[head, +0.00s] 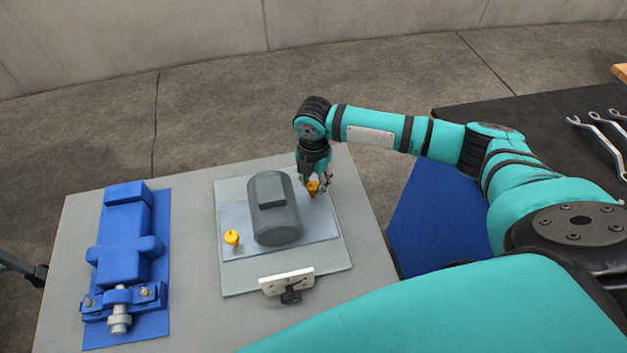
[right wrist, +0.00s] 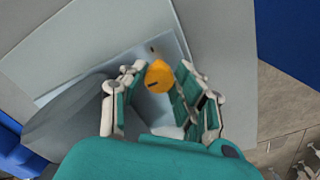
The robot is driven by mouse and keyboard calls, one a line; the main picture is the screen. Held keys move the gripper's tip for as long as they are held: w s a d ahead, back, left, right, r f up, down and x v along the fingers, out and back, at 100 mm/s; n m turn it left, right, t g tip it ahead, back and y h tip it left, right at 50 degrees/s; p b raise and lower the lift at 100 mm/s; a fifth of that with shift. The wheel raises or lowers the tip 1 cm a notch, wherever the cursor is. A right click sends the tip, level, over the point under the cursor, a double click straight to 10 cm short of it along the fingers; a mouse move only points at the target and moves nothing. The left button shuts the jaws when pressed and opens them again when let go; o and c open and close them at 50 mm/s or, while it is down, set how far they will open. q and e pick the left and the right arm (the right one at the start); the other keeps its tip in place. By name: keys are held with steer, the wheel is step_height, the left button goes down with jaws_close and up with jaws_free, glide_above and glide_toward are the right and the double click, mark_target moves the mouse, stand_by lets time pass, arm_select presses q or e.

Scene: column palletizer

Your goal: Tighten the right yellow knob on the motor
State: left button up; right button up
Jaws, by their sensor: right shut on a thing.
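The grey motor (head: 275,213) sits on a light plate (head: 238,279) on the grey table. The right yellow knob (head: 312,187) is beside the motor's right side, partly hidden by my right gripper (head: 316,183). In the right wrist view the yellow knob (right wrist: 159,77), with a dark slot mark, stands between the fingers of my right gripper (right wrist: 160,90), which are closed around it. The left yellow knob (head: 231,238) stands at the motor's left side, with nothing touching it. My left gripper is not in view.
A blue machine part (head: 125,250) with a metal shaft lies on the left of the grey table (head: 190,310). A metal bracket (head: 287,281) stands at the plate's front. Wrenches (head: 600,130) lie on a dark surface at the right, above a blue side panel (head: 425,225).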

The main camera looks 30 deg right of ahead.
jaws_close()
steer(key=shift+r+m+p, duration=0.2)
steer(key=shift+m+p, duration=0.2)
steer(key=shift+p, duration=0.4)
steer(key=m+p, duration=0.7)
steer(key=p, duration=0.1)
steer(key=shift+s+r+m, duration=0.1)
steer(key=shift+m, duration=0.2)
steer(key=m+p, duration=0.4)
steer(key=shift+m+p, duration=1.15)
steer(key=shift+m, duration=1.05)
steer(key=shift+f, duration=0.2)
steer(key=o, duration=0.8)
jaws_free()
steer(key=shift+s, duration=0.1)
